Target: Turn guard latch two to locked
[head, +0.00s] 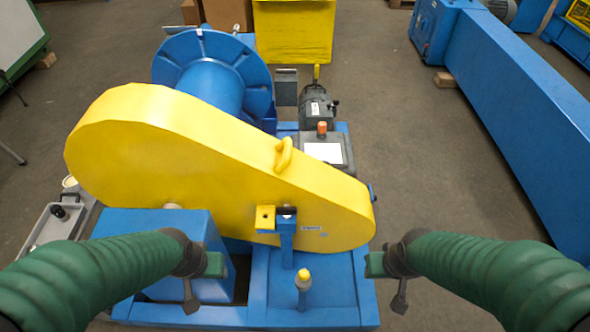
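The large yellow chain guard (165,150) lies across the blue machine, closed over the drive. At its front face a blue post (287,232) carries a small dark latch piece at its top, beside a yellow bracket (265,217) on the guard. A small blue fitting (373,193) shows at the guard's right end. No number is readable, so I cannot tell which is latch two, nor its position. My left gripper (214,265) is in front of the machine's left block, apart from the latch post. My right gripper (375,265) is near the base's right edge. Both appear empty.
A yellow-topped peg (303,281) stands on the base between my grippers. A yellow handle (284,154) rises from the guard. Behind are the blue drum (212,80) and a motor (317,107). A long blue beam (525,110) runs along the right, with clear floor before it.

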